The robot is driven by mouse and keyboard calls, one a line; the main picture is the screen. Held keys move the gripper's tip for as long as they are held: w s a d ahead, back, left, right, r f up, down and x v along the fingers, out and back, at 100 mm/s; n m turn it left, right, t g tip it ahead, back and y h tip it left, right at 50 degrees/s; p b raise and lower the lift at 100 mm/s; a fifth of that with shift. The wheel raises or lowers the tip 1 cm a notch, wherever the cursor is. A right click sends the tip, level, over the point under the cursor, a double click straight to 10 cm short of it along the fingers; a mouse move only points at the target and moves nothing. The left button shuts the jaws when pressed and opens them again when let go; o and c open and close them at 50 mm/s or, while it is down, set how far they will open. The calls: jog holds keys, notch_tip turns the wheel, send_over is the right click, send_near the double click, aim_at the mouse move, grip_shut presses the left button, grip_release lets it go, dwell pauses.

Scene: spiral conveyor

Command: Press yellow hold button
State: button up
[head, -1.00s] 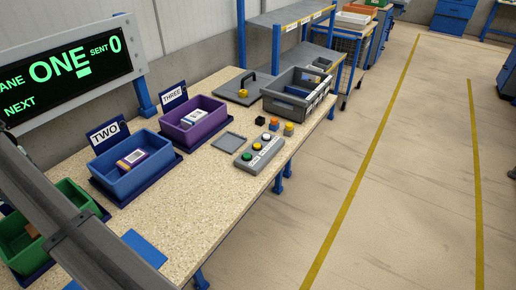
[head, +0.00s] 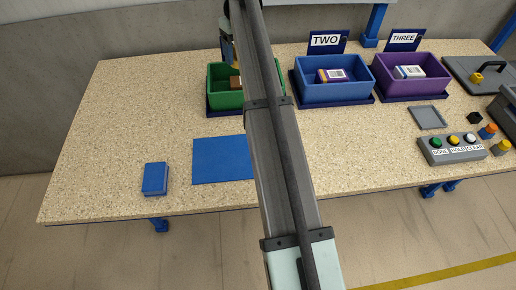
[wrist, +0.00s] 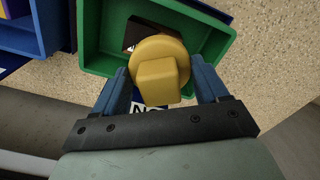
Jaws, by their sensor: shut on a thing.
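The yellow button (head: 454,139), labelled HOLD, is the middle one on a grey button box (head: 440,157) at the right of the table. A green button is on its left and a white one on its right. My gripper (wrist: 160,78) is shut on a yellow knob-like piece (wrist: 157,80), a round disc with a square block, between its blue fingers. It is above the green bin (wrist: 93,48), far left of the button box. A brown item (wrist: 135,36) in that bin is partly hidden by the yellow piece. In the head view my arm hides most of the gripper.
The blue bin (head: 352,94) at TWO and the purple bin (head: 440,91) at THREE each hold a small box. A grey tray (head: 428,117) and several small knobbed pieces surround the button box. A blue block (head: 155,178) and blue mat (head: 222,160) lie left.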

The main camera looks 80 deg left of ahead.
jog(key=s+d+f, duration=0.1)
jog(key=d+f, duration=0.1)
jog(key=d, duration=1.2)
jog(key=m, duration=0.6)
send_over(248, 155)
notch_tip(248, 155, down, 2)
jog(key=shift+f, duration=5.05)
jog(key=shift+f, duration=0.1)
jog(key=o, duration=0.9)
jog(key=shift+o, duration=0.2)
notch_tip(248, 155, up, 12)
